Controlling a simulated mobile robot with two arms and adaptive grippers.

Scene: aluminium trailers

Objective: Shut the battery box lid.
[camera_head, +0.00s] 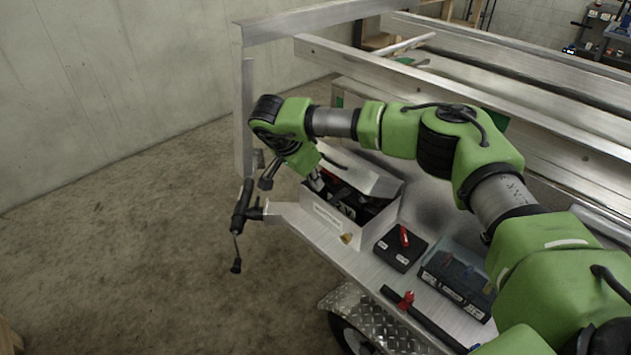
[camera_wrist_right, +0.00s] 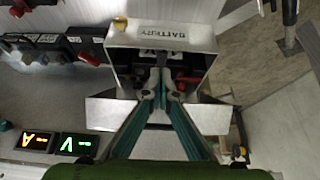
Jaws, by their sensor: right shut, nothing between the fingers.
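The battery box (camera_head: 325,217) is a silver metal box on the trailer's front deck, with a dark battery inside. Its lid (camera_head: 365,175) stands open, tilted up along the far side. In the right wrist view the box (camera_wrist_right: 160,35) shows its BATTERY label, and the lid (camera_wrist_right: 110,115) spreads behind the fingers on both sides. My right gripper (camera_head: 319,181) is shut and empty, pointing down at the open box. Its fingertips (camera_wrist_right: 160,78) are over the box opening, in front of the lid; I cannot tell whether they touch anything. My left gripper is not in view.
A black box with a red switch (camera_head: 401,248) and a dark battery-like unit (camera_head: 458,280) sit right of the box. A red-clipped black bar (camera_head: 420,315) lies at the deck edge. A black coupling handle (camera_head: 242,210) stands at left. Trailer rails (camera_head: 480,90) run behind.

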